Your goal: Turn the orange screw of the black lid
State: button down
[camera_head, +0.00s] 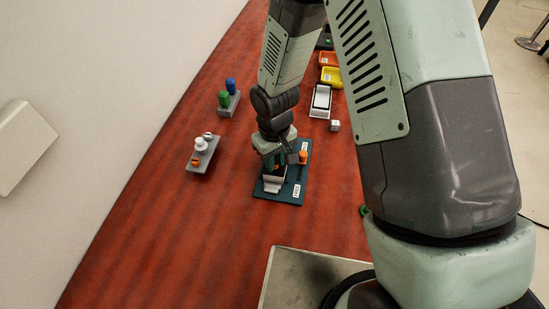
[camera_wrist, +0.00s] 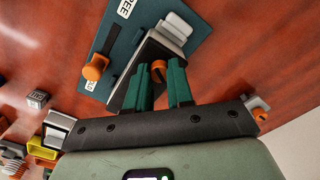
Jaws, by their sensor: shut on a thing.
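The orange screw (camera_wrist: 158,68) shows between the dark green fingers of my gripper (camera_wrist: 160,62) in the wrist view. The fingers stand on both sides of it and are shut on it. The black lid (camera_wrist: 124,88) is partly hidden behind the fingers, with a white and grey block at its far end. It sits on a teal board (camera_wrist: 122,48) with white labels. In the head view my gripper (camera_head: 274,164) points down over this board (camera_head: 290,196), and my wrist hides most of the lid. How far the screw is turned cannot be told.
A second orange knob (camera_wrist: 95,68) stands on the board beside the lid. In the head view, grey holders with green and blue pegs (camera_head: 229,97) and with white and orange parts (camera_head: 202,150) lie left. Yellow (camera_head: 331,76) and orange bins stand behind, near a small white cube (camera_head: 335,126).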

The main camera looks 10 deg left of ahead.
jog(key=n, duration=0.5)
jog(key=shift+n, duration=0.3)
dwell(0.5)
jog(key=c, duration=1)
grip_release()
jog(key=shift+r, duration=0.1)
notch_tip(320, 180, up, 11)
jog(key=shift+f, duration=0.2)
